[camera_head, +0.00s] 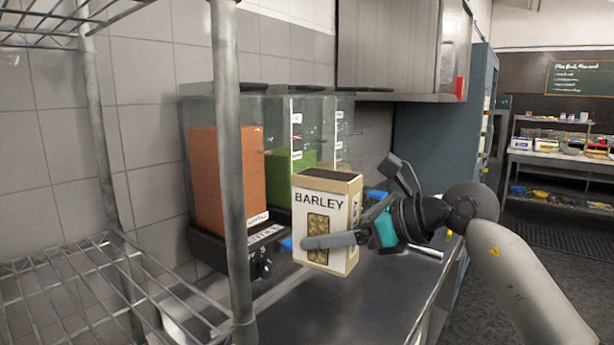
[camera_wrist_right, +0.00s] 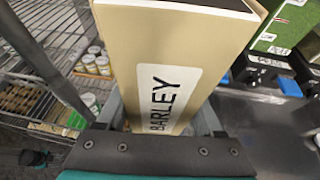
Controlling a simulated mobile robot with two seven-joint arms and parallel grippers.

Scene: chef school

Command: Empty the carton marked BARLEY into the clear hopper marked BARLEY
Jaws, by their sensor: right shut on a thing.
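The cream carton marked BARLEY (camera_head: 312,200) is held upright above the metal counter, with a window in its front showing the grain. My right gripper (camera_head: 335,240) is shut on the carton's lower part. In the right wrist view the carton (camera_wrist_right: 160,60) fills the middle, between the fingers. Clear hoppers stand behind it against the wall. One holds orange contents (camera_head: 228,180), another holds green contents (camera_head: 283,175). A further hopper (camera_head: 343,135) is partly hidden behind the carton, and I cannot read its label. My left gripper is not in view.
A wire rack (camera_head: 60,290) with a metal post (camera_head: 228,150) stands at the left, in front of the orange hopper. A steel cabinet (camera_head: 388,45) hangs above the counter at the right of the hoppers. The metal counter (camera_head: 360,300) is bare in front.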

